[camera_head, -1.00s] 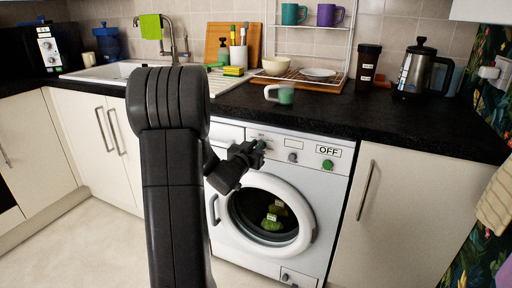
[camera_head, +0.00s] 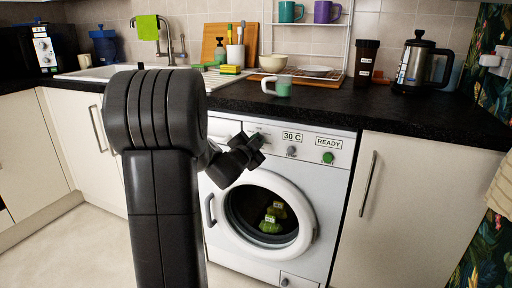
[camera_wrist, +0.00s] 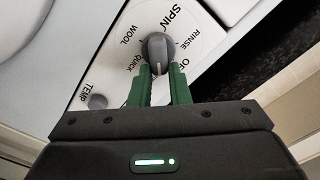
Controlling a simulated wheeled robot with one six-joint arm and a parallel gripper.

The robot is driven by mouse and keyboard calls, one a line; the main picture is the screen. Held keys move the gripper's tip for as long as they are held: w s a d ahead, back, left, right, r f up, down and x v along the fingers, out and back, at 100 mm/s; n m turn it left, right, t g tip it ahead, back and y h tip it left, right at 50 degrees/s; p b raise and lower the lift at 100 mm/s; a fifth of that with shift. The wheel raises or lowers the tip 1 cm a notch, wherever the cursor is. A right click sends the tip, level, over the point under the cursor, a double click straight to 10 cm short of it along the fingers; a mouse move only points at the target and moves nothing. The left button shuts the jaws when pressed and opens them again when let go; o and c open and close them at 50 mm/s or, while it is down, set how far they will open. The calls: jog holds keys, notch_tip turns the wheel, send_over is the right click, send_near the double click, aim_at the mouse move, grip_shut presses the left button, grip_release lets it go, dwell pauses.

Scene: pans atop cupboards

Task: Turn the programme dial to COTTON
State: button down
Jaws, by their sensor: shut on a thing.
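The programme dial (camera_wrist: 157,48) is a grey round knob on the washing machine's white panel in the wrist view. Its white mark points down the picture, between my fingers. Labels SPIN, RINSE, WOOL and QUICK and part of OFF show around it; no COTTON label shows, and the side under my gripper is hidden. My gripper (camera_wrist: 160,74) has its green fingers shut on the dial's sides. In the head view, my gripper (camera_head: 256,143) is at the upper left of the washing machine (camera_head: 325,215) and covers most of the dial. The panel reads 30 C and READY.
A TEMP knob (camera_head: 291,150) and a green button (camera_head: 328,158) sit right of the dial. The round door (camera_head: 308,222) is below, with green things behind its glass. The black worktop (camera_head: 350,112) overhangs the panel; a mug (camera_head: 279,87) stands near its edge.

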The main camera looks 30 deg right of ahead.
jog(key=shift+f+m+b, duration=0.2)
jog(key=shift+m+b, duration=0.25)
jog(key=shift+m, duration=0.25)
jog(key=c, duration=1.4)
grip_release()
jog(key=shift+o, duration=0.2)
jog(key=shift+s, duration=0.15)
jog(key=p+v, duration=0.2)
jog(key=v, duration=1.1)
jog(key=shift+a+p, duration=0.3)
